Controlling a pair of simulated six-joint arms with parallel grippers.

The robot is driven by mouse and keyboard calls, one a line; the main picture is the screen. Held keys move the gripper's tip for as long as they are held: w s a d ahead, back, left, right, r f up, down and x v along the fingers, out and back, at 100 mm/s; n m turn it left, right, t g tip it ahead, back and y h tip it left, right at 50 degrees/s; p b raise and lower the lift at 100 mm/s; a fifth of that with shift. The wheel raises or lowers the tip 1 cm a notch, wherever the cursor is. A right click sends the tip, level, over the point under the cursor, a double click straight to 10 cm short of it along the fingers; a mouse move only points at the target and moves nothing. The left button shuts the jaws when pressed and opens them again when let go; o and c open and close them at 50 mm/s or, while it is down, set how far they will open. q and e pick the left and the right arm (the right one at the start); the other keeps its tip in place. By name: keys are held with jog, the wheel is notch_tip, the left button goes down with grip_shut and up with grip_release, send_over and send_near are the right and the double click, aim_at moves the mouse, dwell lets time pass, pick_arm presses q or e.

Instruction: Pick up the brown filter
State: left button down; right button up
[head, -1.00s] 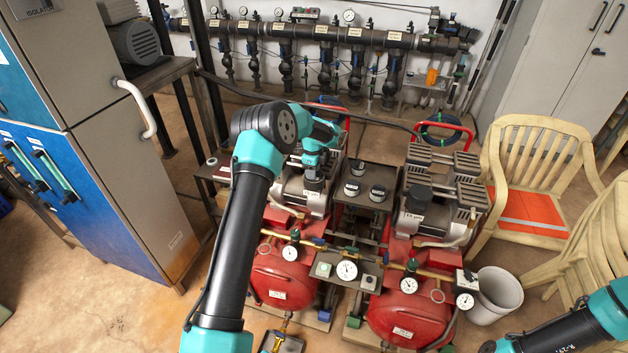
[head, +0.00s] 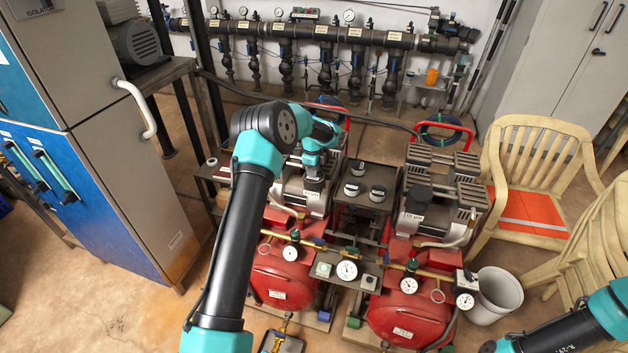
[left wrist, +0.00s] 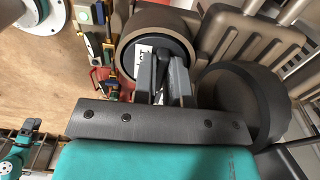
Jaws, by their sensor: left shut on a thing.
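The brown filter (left wrist: 170,20) is a squat round drum with a brown side, a dark face and a white label, in the left wrist view. My left gripper (left wrist: 164,68) reaches over that face, its two grey fingers shut on the dark knob at its middle. In the head view my left gripper (head: 313,160) points down onto the filter, which shows dark on top of the left compressor (head: 301,193). The gripper partly hides it, and I cannot tell whether it is lifted. My right gripper is not in view; only part of that arm shows at the lower right.
A second dark round filter (left wrist: 245,100) is close beside the gripper in the wrist view. Two dark-capped parts (head: 377,193) stand on the middle stand. The right compressor (head: 440,195) and a plastic chair (head: 535,150) are to the right. A tall cabinet (head: 130,150) is at left.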

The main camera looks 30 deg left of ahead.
pick_arm(q)
notch_tip(320, 180, up, 10)
dwell(0.7)
dwell(0.4)
